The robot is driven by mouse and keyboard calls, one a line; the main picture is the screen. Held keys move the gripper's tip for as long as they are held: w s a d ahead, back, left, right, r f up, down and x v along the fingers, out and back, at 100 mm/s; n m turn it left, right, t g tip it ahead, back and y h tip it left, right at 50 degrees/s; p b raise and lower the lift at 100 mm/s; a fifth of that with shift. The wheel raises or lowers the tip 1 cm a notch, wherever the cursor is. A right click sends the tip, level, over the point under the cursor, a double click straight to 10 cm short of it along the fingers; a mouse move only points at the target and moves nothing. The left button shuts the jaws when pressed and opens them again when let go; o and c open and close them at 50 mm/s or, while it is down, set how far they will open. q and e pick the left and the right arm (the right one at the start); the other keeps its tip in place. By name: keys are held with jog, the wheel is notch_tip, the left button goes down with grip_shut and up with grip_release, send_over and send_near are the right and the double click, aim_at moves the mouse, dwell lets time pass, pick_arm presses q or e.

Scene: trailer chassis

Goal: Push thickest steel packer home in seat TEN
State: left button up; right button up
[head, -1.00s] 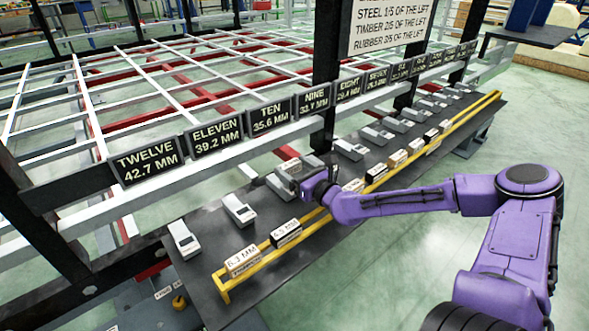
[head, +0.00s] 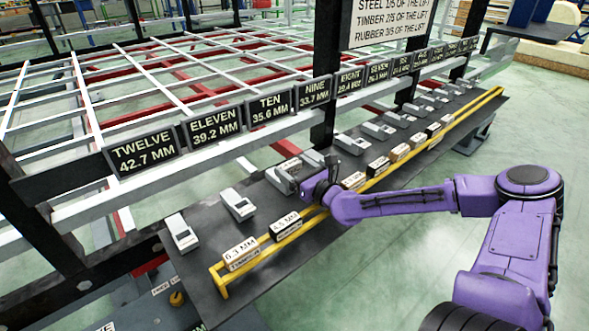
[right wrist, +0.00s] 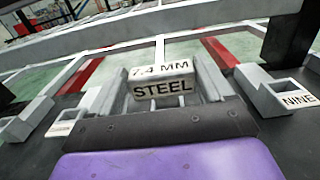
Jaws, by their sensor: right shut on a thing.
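The steel packer (right wrist: 162,82), marked 7.4 MM STEEL, sits between the fingers of my right gripper (right wrist: 163,90) in the right wrist view. My right gripper (head: 284,178) is shut on it, in line with the TEN sign (head: 271,107) in the head view. How deep the packer sits in the seat cannot be told. My left gripper is not in view.
A yellow rail rack (head: 222,287) with several labelled packers, including 6.3 MM (head: 241,254) and 4.5 MM (head: 285,226), runs along the dark bench's front. The seat below TWELVE (head: 182,233) stands at the near end. Trailer frame bars (head: 230,130) run behind the seats.

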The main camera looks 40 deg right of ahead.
jog(key=shift+f+b, duration=0.5)
jog(key=shift+f, duration=0.05)
jog(key=o, duration=1.2)
notch_tip(320, 180, up, 4)
jog(key=p, duration=0.3)
jog(key=shift+r, duration=0.15)
jog(key=s+a+r+p, duration=0.7)
jog(key=s+r+p, duration=0.2)
jog(key=s+p, duration=0.2)
jog(key=shift+s+a+p, duration=0.35)
jog(key=shift+s, duration=0.05)
